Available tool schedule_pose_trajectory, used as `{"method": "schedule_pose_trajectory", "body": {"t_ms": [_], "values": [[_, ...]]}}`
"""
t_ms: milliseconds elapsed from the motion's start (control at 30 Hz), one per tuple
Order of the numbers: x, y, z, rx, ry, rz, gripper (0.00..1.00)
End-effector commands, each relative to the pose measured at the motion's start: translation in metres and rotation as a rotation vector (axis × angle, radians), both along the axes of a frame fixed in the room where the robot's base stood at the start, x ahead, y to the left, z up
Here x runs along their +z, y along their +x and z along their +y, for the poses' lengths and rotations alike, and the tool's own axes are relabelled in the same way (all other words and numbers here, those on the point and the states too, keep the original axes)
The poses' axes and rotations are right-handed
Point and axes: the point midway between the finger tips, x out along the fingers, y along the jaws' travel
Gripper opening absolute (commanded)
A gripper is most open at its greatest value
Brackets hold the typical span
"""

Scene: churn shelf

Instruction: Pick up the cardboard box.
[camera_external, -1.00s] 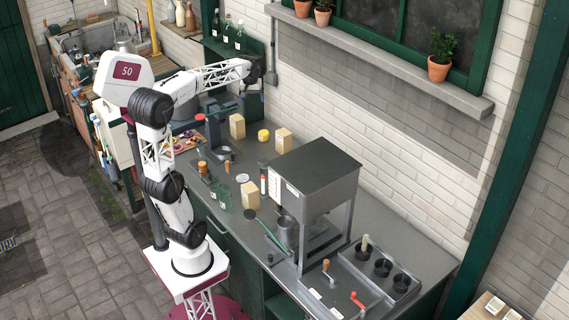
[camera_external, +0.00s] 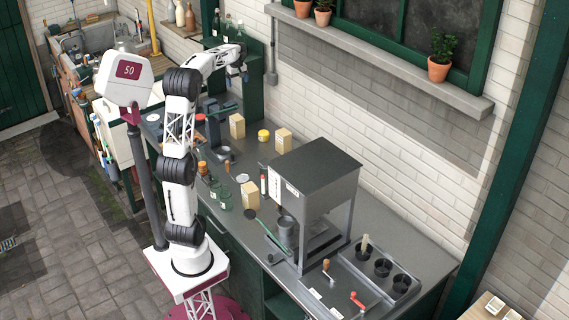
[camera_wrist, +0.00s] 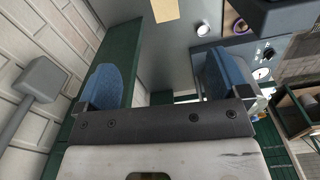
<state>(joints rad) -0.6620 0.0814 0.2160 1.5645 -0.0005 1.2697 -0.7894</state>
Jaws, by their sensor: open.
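Three tan cardboard boxes stand upright on the grey counter: one near the back left (camera_external: 237,126), one closer to the wall (camera_external: 284,140), and one nearer the front edge (camera_external: 250,195). Which of them the task means, I cannot tell. My gripper (camera_external: 238,73) is above the far end of the counter, apart from all three boxes. In the wrist view my gripper (camera_wrist: 160,82) is open with nothing between its blue-padded fingers. A tan box (camera_wrist: 165,10) shows at the top edge of that view, beyond the fingers and partly cut off.
A grey metal machine (camera_external: 317,170) stands mid-counter, right of the boxes. Green bottles (camera_external: 222,194) are near the front box, and a yellow-lidded jar (camera_external: 263,136) is between the two back boxes. A green shelf (camera_external: 252,95) and brick wall are close to my gripper.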

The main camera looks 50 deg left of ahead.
Motion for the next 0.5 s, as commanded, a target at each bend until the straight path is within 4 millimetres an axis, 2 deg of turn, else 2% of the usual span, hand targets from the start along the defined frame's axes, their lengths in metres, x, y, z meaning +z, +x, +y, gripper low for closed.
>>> {"method": "schedule_pose_trajectory", "body": {"t_ms": [100,333,500], "values": [[-0.005,0.001,0.015,0.028,-0.003,0.004,0.94],[-0.011,0.002,0.035,0.070,-0.007,0.008,0.94],[-0.046,0.001,0.033,0.069,-0.008,0.011,0.94]]}}
